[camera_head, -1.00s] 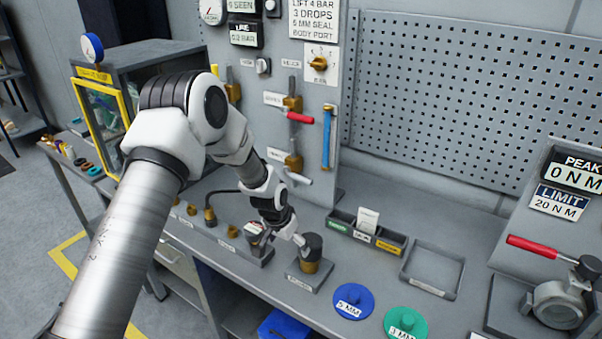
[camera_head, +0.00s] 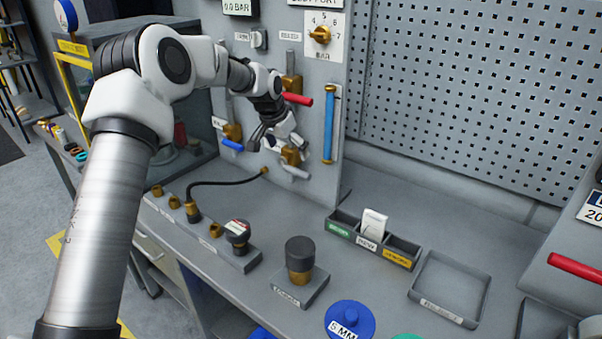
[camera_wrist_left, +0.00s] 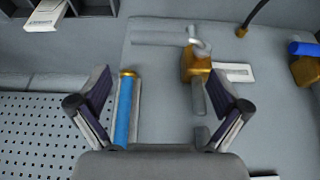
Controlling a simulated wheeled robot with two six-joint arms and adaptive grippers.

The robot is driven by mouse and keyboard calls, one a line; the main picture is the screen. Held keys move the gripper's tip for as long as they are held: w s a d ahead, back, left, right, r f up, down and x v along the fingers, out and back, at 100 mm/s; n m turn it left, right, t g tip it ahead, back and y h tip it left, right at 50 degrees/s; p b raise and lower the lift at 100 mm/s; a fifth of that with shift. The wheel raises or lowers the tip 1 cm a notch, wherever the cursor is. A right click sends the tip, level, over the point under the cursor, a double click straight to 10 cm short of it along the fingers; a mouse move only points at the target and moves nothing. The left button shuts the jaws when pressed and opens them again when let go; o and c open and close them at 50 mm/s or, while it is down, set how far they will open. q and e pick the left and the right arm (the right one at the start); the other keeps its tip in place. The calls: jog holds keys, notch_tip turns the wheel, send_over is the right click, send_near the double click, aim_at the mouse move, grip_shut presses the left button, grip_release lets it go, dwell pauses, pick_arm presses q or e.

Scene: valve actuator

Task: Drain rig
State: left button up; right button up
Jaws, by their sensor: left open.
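The grey rig panel (camera_head: 318,190) carries brass valves. The lower one (camera_head: 291,156) has a pale grey lever (camera_head: 296,172), and a red-handled valve (camera_head: 297,98) is above it. A blue-handled valve (camera_head: 232,145) is to the left. My left gripper (camera_head: 283,138) is open and empty in front of the panel, at the lower valve. In the left wrist view, the gripper's spread fingers (camera_wrist_left: 162,80) flank a blue tube (camera_wrist_left: 123,110) and a brass valve (camera_wrist_left: 196,67) with a grey lever. I cannot tell whether a finger touches the valve. My right gripper is not in view.
A black hose (camera_head: 225,183) runs from the bench fitting block to the panel's foot. A dark-capped brass part (camera_head: 300,262) stands on the bench, beside a divided bin (camera_head: 342,232) and an empty tray (camera_head: 450,288). A blue disc (camera_head: 349,320) lies in front.

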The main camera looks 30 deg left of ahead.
aim_at(296, 170)
pick_arm(q)
jog(key=p+x, duration=0.2)
jog(key=x, duration=0.5)
jog(key=shift+w+f, duration=0.15)
jog(key=shift+w, duration=0.15)
jog(key=shift+w+f, duration=0.1)
jog(key=shift+f, duration=0.35)
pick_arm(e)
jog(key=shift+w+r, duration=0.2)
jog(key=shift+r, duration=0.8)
